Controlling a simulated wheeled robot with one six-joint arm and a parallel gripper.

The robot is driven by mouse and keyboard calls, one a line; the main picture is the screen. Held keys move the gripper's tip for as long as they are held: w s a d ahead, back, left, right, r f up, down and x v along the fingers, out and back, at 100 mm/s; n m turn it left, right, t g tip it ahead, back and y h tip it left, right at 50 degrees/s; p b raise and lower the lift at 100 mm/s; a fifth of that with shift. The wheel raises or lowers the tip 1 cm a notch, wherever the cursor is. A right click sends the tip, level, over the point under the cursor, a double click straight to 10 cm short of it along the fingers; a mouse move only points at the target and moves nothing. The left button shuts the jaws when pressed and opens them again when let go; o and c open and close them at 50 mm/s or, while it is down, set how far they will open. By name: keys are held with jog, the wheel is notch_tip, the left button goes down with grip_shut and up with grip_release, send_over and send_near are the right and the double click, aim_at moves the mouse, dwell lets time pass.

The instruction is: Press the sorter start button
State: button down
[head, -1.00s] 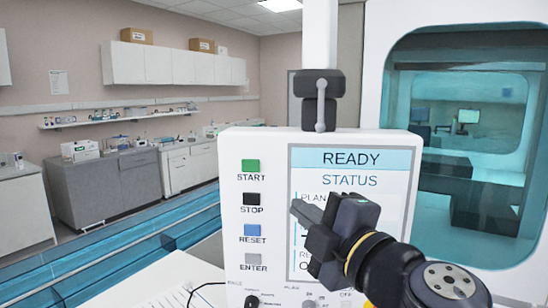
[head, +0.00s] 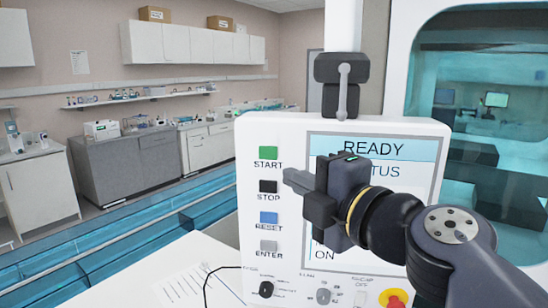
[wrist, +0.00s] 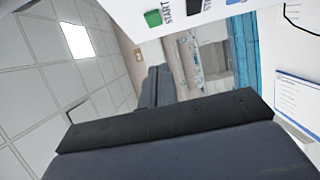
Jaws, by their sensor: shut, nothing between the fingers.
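The green START button (head: 268,153) is the top one in the button column on the white control panel (head: 250,230). It also shows near the top of the wrist view (wrist: 153,18). The black STOP button (head: 268,186) is below it. My gripper (head: 290,180) is shut and empty. Its tips point left in the head view, to the right of the STOP button and a little lower than START. I cannot tell how far the tips are from the panel face. The panel's screen (head: 375,148) reads READY and is partly hidden by my gripper.
Below STOP are the blue RESET button (head: 269,217) and the grey ENTER button (head: 268,246). A red emergency knob (head: 394,299) and a black dial (head: 266,289) sit at the panel's bottom. A white table (head: 150,270) with a paper lies to the left.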

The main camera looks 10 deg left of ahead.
aim_at(261, 153)
jog(key=x, duration=0.3)
jog(key=w+d+x, duration=0.1)
jog(key=x, duration=0.5)
jog(key=shift+w, duration=1)
